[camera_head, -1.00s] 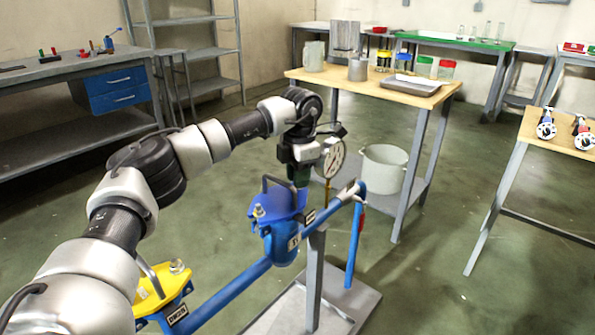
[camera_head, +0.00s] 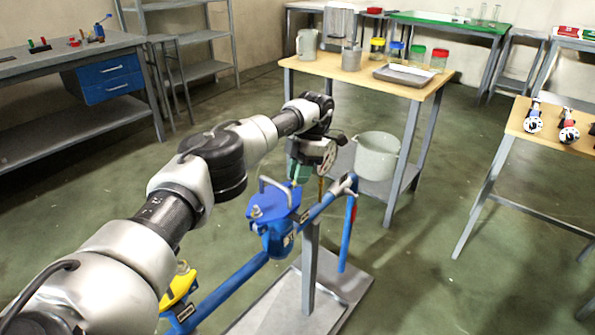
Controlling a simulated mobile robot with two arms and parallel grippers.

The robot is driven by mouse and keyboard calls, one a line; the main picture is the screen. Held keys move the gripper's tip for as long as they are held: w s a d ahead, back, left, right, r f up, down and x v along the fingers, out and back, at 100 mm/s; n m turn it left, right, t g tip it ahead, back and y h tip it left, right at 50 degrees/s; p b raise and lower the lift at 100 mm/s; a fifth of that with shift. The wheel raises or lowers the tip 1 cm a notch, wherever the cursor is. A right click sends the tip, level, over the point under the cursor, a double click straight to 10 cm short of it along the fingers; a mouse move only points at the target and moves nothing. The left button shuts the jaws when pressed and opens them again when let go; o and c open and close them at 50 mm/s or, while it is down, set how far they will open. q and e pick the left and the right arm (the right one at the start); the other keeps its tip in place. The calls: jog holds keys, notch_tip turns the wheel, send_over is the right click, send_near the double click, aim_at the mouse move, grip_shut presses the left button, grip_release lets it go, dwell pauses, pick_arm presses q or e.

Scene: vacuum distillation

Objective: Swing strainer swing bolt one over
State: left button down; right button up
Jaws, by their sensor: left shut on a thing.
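The blue strainer (camera_head: 276,238) sits in the blue pipe line on a grey stand, with a blue lid (camera_head: 275,203) and a lifting handle on top. My left gripper (camera_head: 299,180) points down at the far right edge of the lid. It is shut on a small part there, which I take to be swing bolt one; the jaws and wrist hide most of it, so its tilt cannot be told. A small fitting (camera_head: 256,211) shows at the lid's near left edge. My right gripper is out of view.
A yellow-topped unit (camera_head: 178,284) on the pipe is partly behind my left arm. A blue pipe (camera_head: 348,235) drops right of the strainer. A wooden-topped table (camera_head: 330,74) with jars and a tray stands behind, with a pale bucket (camera_head: 377,156) on its lower shelf.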

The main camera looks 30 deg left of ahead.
pick_arm(q)
jog(key=shift+w+r, duration=0.1)
jog(key=c, duration=1.2)
grip_release()
jog(key=shift+r, duration=0.2)
jog(key=d+r, duration=0.3)
jog(key=d, duration=0.1)
jog(key=d+r+p, duration=0.1)
jog(key=d+r, duration=0.2)
jog(key=r, duration=0.1)
jog(key=d+r+p, duration=0.1)
jog(key=d+r, duration=0.2)
jog(key=d, duration=0.1)
jog(key=shift+s+d+r, duration=0.25)
jog(key=shift+d+r, duration=0.05)
jog(key=shift+d, duration=0.05)
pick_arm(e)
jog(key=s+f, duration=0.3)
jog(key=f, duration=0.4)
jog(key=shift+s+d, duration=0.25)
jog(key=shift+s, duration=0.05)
pick_arm(q)
jog(key=shift+c, duration=0.2)
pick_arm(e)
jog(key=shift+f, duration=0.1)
